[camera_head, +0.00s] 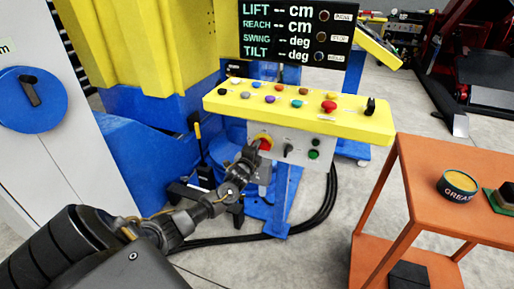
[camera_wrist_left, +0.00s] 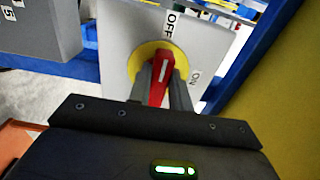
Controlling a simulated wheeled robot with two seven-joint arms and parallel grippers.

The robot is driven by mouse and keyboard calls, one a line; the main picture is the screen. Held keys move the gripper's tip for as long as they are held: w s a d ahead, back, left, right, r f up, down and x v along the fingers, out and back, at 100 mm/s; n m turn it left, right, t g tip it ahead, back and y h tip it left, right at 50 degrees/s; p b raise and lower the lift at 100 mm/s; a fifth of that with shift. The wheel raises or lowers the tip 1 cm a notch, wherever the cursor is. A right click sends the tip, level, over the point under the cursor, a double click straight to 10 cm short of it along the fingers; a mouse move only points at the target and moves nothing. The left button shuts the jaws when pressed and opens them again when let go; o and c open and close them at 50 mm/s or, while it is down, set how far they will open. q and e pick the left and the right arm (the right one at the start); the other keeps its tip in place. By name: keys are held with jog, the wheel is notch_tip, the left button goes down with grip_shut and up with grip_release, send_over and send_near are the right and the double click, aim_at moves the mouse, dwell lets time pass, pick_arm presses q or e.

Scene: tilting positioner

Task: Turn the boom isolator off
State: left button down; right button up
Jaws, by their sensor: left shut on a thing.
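The boom isolator is a red handle on a yellow round plate (camera_head: 265,142), on the light grey front panel under the yellow console. In the left wrist view, the red handle (camera_wrist_left: 160,84) sits on its yellow disc (camera_wrist_left: 140,62). The OFF label (camera_wrist_left: 171,24) is above it and the ON label (camera_wrist_left: 193,78) is to its right. The handle's white mark points up, towards the OFF label. My left gripper (camera_head: 255,149) is shut on the handle, with one finger on each side (camera_wrist_left: 163,90). My right gripper is not in view.
The yellow console (camera_head: 300,112) carries several coloured buttons. The display (camera_head: 295,32) shows dashes. An orange cart (camera_head: 425,165) with a grease tin (camera_head: 457,184) stands at right.

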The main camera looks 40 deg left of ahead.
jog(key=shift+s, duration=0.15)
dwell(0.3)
pick_arm(q)
jog(key=c, duration=1.3)
grip_release()
jog(key=shift+s, duration=0.15)
jog(key=v, duration=1)
jog(key=shift+s+d, duration=0.2)
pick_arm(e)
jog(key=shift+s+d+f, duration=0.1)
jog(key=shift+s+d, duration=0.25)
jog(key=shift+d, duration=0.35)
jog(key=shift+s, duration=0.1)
